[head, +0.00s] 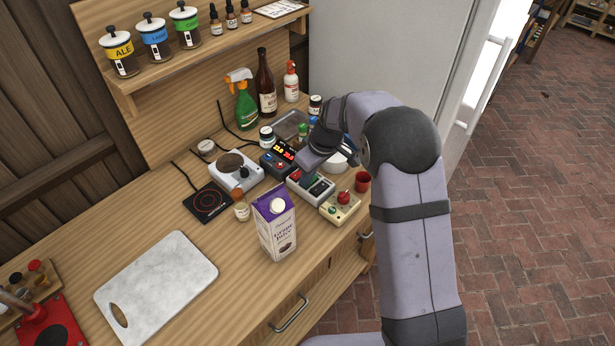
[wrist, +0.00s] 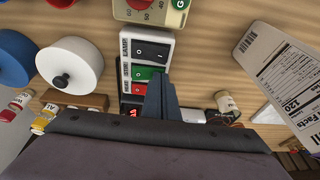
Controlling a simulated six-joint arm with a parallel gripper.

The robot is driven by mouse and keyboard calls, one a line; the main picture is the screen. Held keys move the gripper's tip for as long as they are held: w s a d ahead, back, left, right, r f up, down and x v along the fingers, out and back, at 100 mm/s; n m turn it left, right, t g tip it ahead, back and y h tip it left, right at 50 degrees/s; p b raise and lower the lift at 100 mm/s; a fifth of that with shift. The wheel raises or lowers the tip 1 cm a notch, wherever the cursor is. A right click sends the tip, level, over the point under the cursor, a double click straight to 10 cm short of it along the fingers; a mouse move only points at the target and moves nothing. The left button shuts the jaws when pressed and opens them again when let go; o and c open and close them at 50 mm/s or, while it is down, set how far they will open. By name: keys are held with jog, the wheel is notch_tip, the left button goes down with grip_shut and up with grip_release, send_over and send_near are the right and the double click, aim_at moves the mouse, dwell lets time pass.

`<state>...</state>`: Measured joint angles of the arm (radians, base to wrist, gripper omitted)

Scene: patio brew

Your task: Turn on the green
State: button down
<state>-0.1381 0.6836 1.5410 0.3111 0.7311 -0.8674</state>
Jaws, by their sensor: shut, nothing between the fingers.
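A white switch box (wrist: 163,42) carries a row of rocker switches in the wrist view. A black rocker (wrist: 151,50) is at the top, the green rocker (wrist: 148,73) below it, and a red rocker (wrist: 138,88) below that. My gripper (wrist: 160,84) is shut and empty, its tips close to the right part of the green rocker, partly overlapping it. I cannot tell whether they touch. In the head view the switch box (head: 319,190) lies on the bench under my gripper (head: 308,168). Whether the green rocker is on or off is unclear.
A cream box with a red knob (head: 341,206) sits beside the switch box. A juice carton (head: 275,228) stands in front. A dark box with red digits (head: 277,163) and a hot plate (head: 236,171) lie left.

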jog(key=shift+w+d, duration=0.1)
jog(key=shift+w+d+r, duration=0.3)
jog(key=shift+w+d, duration=0.1)
jog(key=shift+w, duration=0.05)
dwell(0.4)
jog(key=shift+p, duration=0.3)
jog(key=shift+r, duration=0.25)
jog(key=r, duration=0.1)
jog(key=r+p, duration=0.2)
jog(key=r, duration=0.1)
jog(key=shift+s+a+r, duration=0.1)
jog(key=shift+s+a, duration=0.05)
jog(key=shift+s, duration=0.1)
jog(key=s+r+b, duration=0.2)
jog(key=s+r, duration=0.1)
jog(key=r, duration=0.5)
jog(key=shift+s+d+r+b, duration=0.15)
jog(key=shift+d+r+b, duration=0.15)
jog(key=shift+d+b, duration=0.1)
